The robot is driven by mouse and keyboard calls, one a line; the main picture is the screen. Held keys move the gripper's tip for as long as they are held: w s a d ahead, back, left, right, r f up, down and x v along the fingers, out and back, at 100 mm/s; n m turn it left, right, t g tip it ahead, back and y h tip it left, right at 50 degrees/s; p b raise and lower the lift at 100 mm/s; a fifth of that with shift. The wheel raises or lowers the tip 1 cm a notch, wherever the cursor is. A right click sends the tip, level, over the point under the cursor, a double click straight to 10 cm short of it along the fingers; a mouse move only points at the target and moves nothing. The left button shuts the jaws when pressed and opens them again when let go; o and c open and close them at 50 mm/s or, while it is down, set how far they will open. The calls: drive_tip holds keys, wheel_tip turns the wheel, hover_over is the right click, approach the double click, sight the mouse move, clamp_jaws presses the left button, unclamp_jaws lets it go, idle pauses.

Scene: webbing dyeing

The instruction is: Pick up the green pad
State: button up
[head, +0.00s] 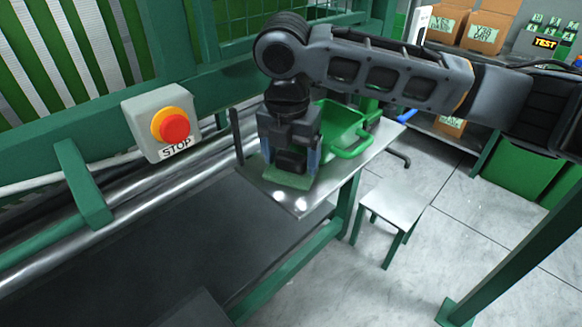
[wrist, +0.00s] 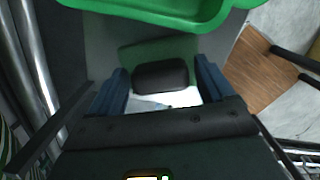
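The green pad (head: 288,179) lies flat on a small metal shelf (head: 290,200), with a dark rounded block showing above it. In the wrist view the pad (wrist: 146,51) lies just past the dark block (wrist: 160,76). My gripper (head: 290,160) points down over the pad from above. Its blue-lined fingers (wrist: 161,72) stand apart on either side of the block, with a small gap visible on each side. Part of the pad is hidden by the block and my gripper. Contact between fingers and pad cannot be made out.
A green tray (head: 340,125) with a handle stands right behind the pad on the shelf; it also shows in the wrist view (wrist: 165,12). A stop button box (head: 161,122) and rails are to the left. A small stool (head: 396,203) stands on the floor right.

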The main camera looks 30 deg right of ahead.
sight(291, 153)
drive_tip(key=c, duration=0.9)
drive_tip(key=shift+r, duration=0.15)
drive_tip(key=shift+r, duration=0.5)
wheel_tip(291, 153, up, 2)
drive_tip(key=shift+r, duration=0.2)
drive_tip(key=s+d, duration=0.2)
drive_tip(key=s, duration=0.6)
drive_tip(key=s+d+b, duration=0.1)
drive_tip(key=s+d, duration=0.2)
drive_tip(key=s, duration=0.6)
drive_tip(key=shift+d, duration=0.3)
